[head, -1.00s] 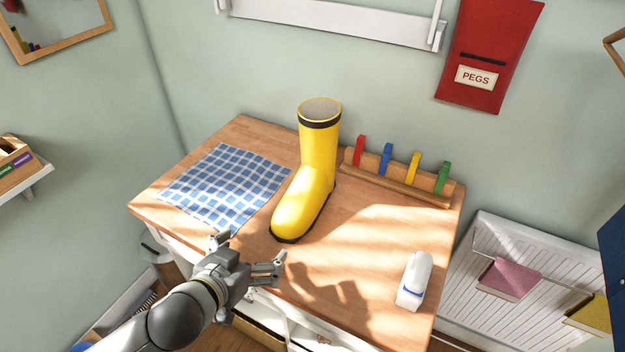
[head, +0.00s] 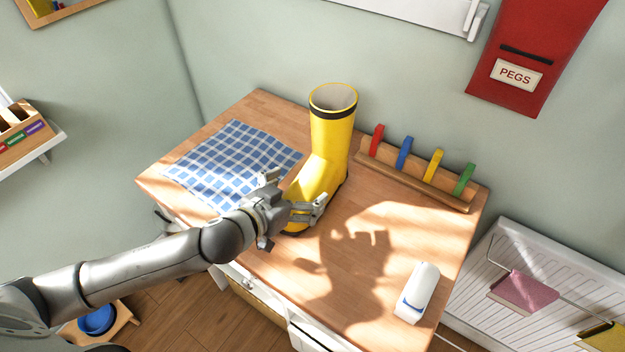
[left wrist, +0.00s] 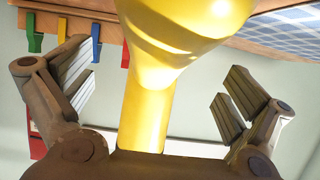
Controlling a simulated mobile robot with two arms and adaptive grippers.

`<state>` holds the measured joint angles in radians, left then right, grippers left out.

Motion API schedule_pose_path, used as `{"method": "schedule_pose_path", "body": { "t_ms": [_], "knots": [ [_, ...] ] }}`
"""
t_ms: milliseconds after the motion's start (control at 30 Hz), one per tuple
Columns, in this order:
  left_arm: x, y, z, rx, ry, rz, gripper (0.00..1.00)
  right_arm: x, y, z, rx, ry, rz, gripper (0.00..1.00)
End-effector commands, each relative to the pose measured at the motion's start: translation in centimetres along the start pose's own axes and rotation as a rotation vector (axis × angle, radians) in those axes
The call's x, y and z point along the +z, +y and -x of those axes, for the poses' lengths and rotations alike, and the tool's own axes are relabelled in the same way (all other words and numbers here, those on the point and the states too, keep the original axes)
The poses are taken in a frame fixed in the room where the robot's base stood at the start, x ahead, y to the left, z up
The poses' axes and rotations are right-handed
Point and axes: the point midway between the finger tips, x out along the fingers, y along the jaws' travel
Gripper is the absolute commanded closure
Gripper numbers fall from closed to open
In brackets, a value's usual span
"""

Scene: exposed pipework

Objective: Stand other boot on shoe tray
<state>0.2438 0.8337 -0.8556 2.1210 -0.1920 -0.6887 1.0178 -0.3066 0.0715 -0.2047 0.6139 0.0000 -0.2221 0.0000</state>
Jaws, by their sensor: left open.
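A yellow rubber boot (head: 328,150) with a dark band below its rim stands upright on the wooden table (head: 400,232). Its toe points toward the front of the table. My left gripper (head: 296,192) is open at the foot of the boot and hides part of the toe. In the left wrist view the boot (left wrist: 150,95) lies between the two spread fingers of the gripper (left wrist: 160,92), with a gap on each side. I cannot see a shoe tray for certain. My right gripper is not in view.
A blue checked cloth (head: 232,165) lies left of the boot. A rack with coloured pegs (head: 415,178) stands behind it to the right. A white bottle (head: 417,292) lies at the front right. A ribbed white panel (head: 490,262) is beyond the table's right edge.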

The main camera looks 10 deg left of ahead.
Motion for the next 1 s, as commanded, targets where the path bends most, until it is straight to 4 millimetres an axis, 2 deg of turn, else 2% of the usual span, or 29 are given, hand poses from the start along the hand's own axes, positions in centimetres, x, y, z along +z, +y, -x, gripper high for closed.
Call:
{"method": "schedule_pose_path", "body": {
  "t_ms": [100,200,433,733,1000],
  "knots": [
    [-0.3,-0.1,-1.1,-0.001,0.0,-0.002,0.0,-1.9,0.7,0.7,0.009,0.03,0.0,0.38],
    [-0.3,-0.2,-2.4,-0.002,0.001,-0.001,0.0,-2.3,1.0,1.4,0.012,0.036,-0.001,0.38],
    [0.0,-0.1,-4.7,0.0,0.0,-0.001,0.0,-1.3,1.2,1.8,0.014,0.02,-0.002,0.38],
    [0.1,-0.1,-5.0,-0.001,-0.001,-0.001,0.0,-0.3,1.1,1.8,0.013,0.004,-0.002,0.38],
    [0.1,-0.2,-5.0,-0.001,-0.001,-0.001,0.35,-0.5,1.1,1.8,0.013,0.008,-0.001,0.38]
  ]
}}
